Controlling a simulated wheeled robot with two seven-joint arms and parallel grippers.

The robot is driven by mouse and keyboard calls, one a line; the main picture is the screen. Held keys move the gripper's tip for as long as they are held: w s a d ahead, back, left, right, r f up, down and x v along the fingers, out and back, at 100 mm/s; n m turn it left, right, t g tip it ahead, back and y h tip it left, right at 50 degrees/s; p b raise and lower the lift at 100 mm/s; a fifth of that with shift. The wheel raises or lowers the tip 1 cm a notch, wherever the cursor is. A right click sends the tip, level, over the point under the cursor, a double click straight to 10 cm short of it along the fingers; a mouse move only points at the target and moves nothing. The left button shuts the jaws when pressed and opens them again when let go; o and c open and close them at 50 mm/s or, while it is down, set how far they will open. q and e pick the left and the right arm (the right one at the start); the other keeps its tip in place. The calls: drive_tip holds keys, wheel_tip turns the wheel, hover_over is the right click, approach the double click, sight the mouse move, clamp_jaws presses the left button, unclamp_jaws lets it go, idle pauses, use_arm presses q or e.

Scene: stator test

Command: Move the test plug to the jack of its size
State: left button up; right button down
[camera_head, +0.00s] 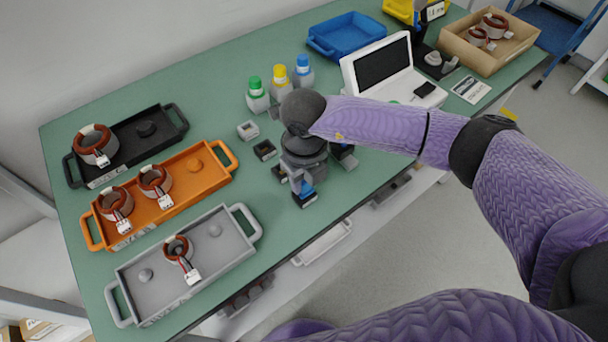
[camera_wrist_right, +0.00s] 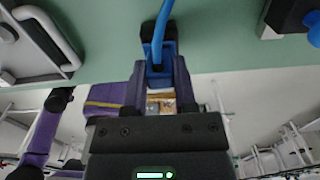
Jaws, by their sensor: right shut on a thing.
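My right gripper (camera_head: 302,184) is at the front middle of the table, mostly hidden under its own wrist in the head view. It is shut on the blue test plug (camera_wrist_right: 157,72), and a blue cable (camera_wrist_right: 163,25) runs from the plug. The plug's blue (camera_head: 306,188) shows just above a small dark block (camera_head: 304,201) near the table's front edge. I cannot tell whether the plug sits in that block or only touches it. More small jack-like blocks stand to the left, a light one (camera_head: 248,131) and a dark one (camera_head: 265,150). My left gripper is not in view.
Black (camera_head: 110,178), orange (camera_head: 187,193) and grey (camera_head: 213,252) trays with copper stators fill the left. Coloured-cap bottles (camera_head: 279,82), a blue bin (camera_head: 319,44), a white instrument (camera_head: 349,76) and a cardboard box (camera_head: 465,53) stand behind. Bare green table lies left of the small blocks.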

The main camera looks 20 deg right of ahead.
drive_tip(key=shift+f, duration=0.35)
drive_tip(key=shift+c, duration=1.7)
unclamp_jaws()
wheel_tip(320, 180, up, 10)
drive_tip(key=shift+f+p, duration=0.2)
drive_tip(key=shift+p, duration=0.95)
drive_tip(key=shift+r, duration=0.2)
